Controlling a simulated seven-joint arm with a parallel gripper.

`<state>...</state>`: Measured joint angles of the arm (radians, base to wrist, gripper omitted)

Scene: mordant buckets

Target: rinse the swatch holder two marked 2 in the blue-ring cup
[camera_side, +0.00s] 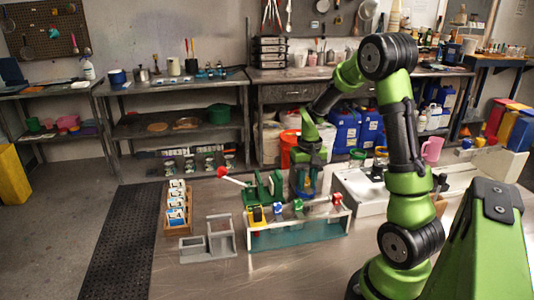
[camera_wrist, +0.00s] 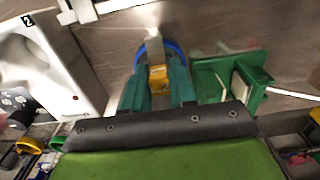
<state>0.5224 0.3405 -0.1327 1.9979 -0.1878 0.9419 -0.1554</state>
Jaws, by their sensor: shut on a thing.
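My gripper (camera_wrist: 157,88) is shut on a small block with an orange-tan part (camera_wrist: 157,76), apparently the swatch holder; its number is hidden. A pale strip extends from it beyond the fingertips. The blue-ring cup (camera_wrist: 174,49) shows its blue rim around that strip in the wrist view. I cannot tell how deep the strip is in the cup. In the side view my gripper (camera_side: 305,186) points down at the blue ring, behind the rack of coloured pieces. A black label "2" is on a white block (camera_wrist: 65,68) at the left of the wrist view.
A green fixture (camera_wrist: 244,77) stands close on the right in the wrist view. The white rack (camera_side: 262,226) with coloured pieces is in front. A grey stand (camera_side: 208,246) and wooden card box (camera_side: 178,226) are left. Green-ring (camera_side: 357,154) and yellow-ring (camera_side: 381,151) cups are behind right.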

